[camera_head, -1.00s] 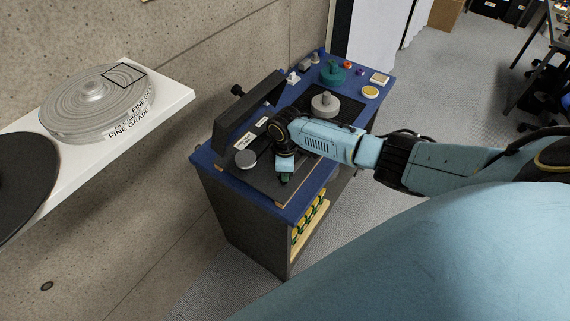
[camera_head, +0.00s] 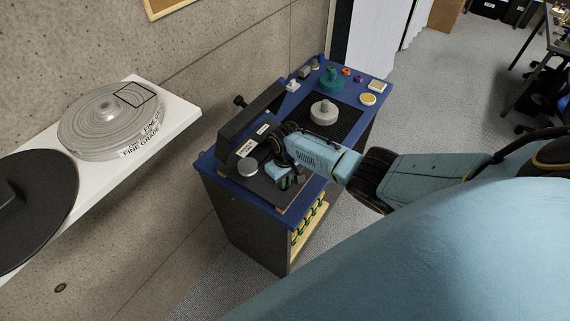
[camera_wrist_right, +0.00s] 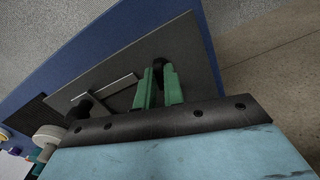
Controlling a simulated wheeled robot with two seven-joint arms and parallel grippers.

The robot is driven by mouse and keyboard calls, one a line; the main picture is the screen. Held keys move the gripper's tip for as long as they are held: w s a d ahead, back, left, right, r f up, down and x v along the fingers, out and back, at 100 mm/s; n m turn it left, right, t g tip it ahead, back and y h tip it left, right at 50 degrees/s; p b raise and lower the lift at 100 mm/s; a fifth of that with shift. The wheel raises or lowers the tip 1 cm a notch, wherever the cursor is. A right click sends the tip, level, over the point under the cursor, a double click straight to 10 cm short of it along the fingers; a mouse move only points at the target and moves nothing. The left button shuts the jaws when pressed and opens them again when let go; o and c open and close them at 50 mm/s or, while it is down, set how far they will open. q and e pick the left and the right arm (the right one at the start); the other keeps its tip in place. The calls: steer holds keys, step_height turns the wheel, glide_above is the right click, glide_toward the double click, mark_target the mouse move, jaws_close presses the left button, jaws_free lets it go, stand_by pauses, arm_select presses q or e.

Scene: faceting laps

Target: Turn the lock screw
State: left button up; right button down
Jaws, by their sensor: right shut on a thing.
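My right gripper (camera_head: 283,181) is low over the near end of the blue-topped cabinet (camera_head: 232,187). In the right wrist view its two green fingers (camera_wrist_right: 159,88) are close together around a small dark knob (camera_wrist_right: 162,70), which looks like the lock screw. The fingers hide part of it, and its turn angle cannot be told. The knob stands over a dark flat plate (camera_wrist_right: 196,45). In the head view my gripper and forearm hide this spot. My left gripper is not in view.
A dark slanted housing (camera_head: 236,122) with a black side knob (camera_head: 240,101) stands left of my gripper, and a silver round knob (camera_head: 247,167) is close by. A grey lap hub (camera_head: 324,111) is behind. A white shelf (camera_head: 188,113) with discs juts from the wall at left.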

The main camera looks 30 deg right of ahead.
steer(key=shift+m, duration=0.5)
steer(key=c, duration=1.5)
jaws_free()
steer(key=shift+r, duration=0.15)
step_height(320, 180, up, 13)
steer(key=shift+p, duration=0.45)
steer(key=shift+r, duration=0.1)
